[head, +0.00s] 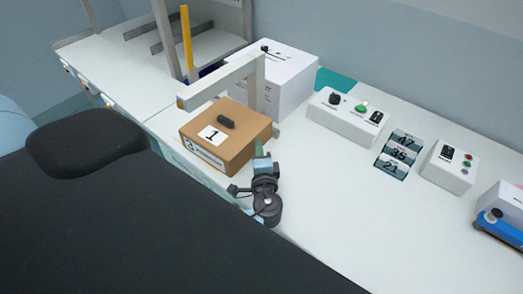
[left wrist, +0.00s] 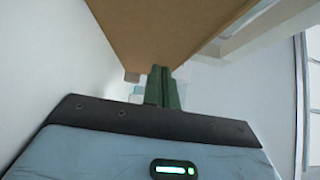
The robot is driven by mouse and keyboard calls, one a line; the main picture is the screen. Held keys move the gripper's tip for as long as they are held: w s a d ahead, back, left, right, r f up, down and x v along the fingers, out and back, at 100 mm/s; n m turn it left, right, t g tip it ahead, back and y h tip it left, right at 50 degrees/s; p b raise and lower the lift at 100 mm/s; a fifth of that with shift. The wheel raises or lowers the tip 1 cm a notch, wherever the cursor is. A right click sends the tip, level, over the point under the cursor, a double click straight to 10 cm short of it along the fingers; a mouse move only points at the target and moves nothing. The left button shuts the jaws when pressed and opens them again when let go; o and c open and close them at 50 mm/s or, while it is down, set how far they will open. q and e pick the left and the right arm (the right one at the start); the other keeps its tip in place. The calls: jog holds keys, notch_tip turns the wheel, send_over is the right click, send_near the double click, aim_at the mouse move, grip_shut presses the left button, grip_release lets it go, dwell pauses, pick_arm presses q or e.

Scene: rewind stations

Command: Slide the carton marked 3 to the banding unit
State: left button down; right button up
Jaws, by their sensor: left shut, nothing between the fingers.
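A brown carton (head: 240,148) stands on the white bench, with a black handle on top. Its top label reads 1; the small print on its front label is too small to read. It also shows large at the top of the left wrist view (left wrist: 165,22). A grey arch (head: 225,80) stands at the carton's back edge, before a white box unit (head: 290,88); I cannot tell which is the banding unit. My left gripper (head: 260,149) is shut and empty at the carton's right front side; its green fingers show in the left wrist view (left wrist: 161,88). I cannot tell whether they touch.
A white control box (head: 343,120) with a knob and green button, a number panel (head: 399,155) and another white box (head: 450,166) stand to the right. A blue device (head: 500,227) is at the far right. A yellow post (head: 187,40) rises behind. Bench right of my gripper is clear.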

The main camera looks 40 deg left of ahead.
pick_arm(q)
jog(key=shift+d, duration=0.1)
